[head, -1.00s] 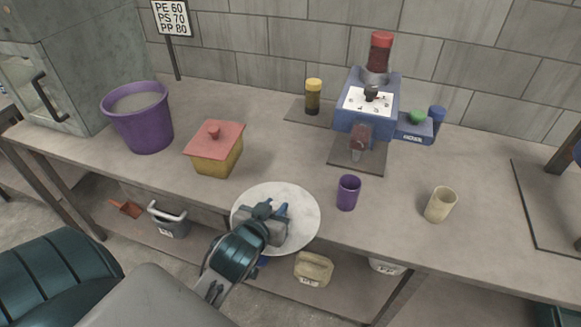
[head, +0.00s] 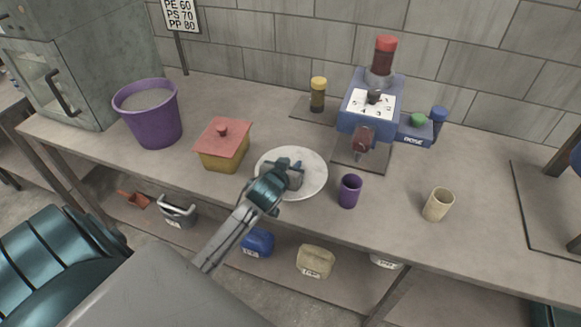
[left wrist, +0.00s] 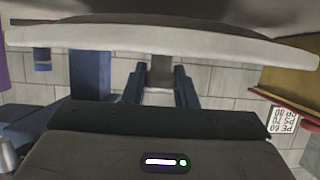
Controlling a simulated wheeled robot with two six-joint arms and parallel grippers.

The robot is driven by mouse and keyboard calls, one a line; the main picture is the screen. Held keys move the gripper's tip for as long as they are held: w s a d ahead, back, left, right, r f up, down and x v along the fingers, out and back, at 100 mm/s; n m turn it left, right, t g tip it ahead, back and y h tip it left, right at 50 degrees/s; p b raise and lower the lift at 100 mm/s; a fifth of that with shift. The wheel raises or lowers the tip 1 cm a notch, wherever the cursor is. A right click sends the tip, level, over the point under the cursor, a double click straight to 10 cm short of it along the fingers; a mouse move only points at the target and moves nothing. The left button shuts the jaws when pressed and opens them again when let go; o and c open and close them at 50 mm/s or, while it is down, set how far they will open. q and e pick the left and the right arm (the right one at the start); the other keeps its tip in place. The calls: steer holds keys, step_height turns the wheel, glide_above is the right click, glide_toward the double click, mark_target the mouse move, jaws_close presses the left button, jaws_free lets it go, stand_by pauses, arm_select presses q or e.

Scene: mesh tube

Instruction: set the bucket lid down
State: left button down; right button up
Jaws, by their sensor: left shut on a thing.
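The bucket lid (head: 314,180) is a round whitish disc at the front of the table, between the yellow box and the purple cup. It also shows edge-on in the left wrist view (left wrist: 80,38), close to the grey table surface; I cannot tell whether it touches. My left gripper (head: 292,172) is over its middle, shut on its handle, which shows between the fingers (left wrist: 160,75) in the left wrist view. The purple bucket (head: 152,122) stands at the back left, open and filled with something pale. My right gripper is not in view.
A yellow box with a red lid (head: 223,143) stands just left of the bucket lid. A purple cup (head: 349,191) is close on its right, a beige cup (head: 438,205) further right. A blue machine (head: 370,105) stands behind. The table between the cups is clear.

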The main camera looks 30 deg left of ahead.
arm_select(q)
steer(key=shift+f, duration=0.95)
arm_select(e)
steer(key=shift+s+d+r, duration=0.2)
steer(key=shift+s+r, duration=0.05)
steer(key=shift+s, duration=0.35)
arm_select(q)
steer(key=shift+f, duration=0.6)
steer(key=c, duration=1.2)
jaws_free()
steer(key=shift+o, duration=0.2)
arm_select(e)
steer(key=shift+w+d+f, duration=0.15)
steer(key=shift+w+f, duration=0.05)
arm_select(q)
steer(key=shift+r, duration=0.1)
